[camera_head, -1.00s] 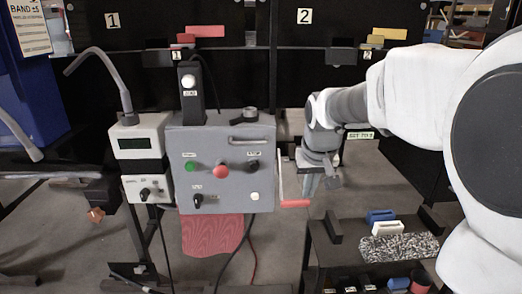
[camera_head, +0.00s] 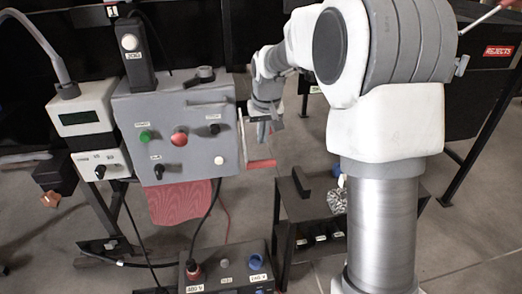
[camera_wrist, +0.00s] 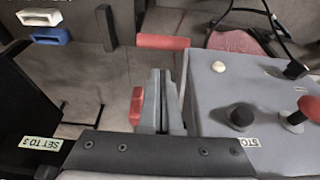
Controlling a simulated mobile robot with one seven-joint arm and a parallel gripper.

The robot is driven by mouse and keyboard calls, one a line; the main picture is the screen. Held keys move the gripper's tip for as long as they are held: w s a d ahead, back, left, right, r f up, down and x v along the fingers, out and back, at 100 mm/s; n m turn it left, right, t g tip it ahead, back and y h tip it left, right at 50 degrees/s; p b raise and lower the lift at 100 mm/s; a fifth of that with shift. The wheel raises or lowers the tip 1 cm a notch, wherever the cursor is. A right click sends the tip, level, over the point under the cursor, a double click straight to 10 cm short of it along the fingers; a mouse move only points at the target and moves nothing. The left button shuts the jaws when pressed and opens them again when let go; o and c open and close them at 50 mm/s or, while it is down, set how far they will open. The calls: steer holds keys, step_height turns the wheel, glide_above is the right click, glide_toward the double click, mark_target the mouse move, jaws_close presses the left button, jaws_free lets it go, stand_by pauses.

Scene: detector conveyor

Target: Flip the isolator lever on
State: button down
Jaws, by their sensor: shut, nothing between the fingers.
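The isolator lever is a pale arm with a red handle (camera_head: 262,164) on the right side of the grey control box (camera_head: 200,135). The arm hangs down, with the handle low and sticking out to the right. My gripper (camera_head: 264,132) is beside the box's right side, just above the handle in the head view. In the wrist view the red handle (camera_wrist: 163,41) lies beyond the fingertips of my gripper (camera_wrist: 161,72). The fingers are together and empty. I cannot tell whether they touch the lever. A second red piece shows left of the fingers.
The box front carries a green button (camera_head: 145,136), a red button (camera_head: 179,138) and black knobs. A meter box (camera_head: 85,130) stands at its left. A low dark unit with sockets (camera_head: 225,268) is in front. A small shelf stands right of the lever.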

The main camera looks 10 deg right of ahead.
steer(key=b+x, duration=0.3)
steer(key=x, duration=0.6)
steer(key=shift+w+f+b, duration=0.2)
steer(key=shift+f+b, duration=0.1)
steer(key=shift+f, duration=0.05)
steer(key=shift+r, duration=0.1)
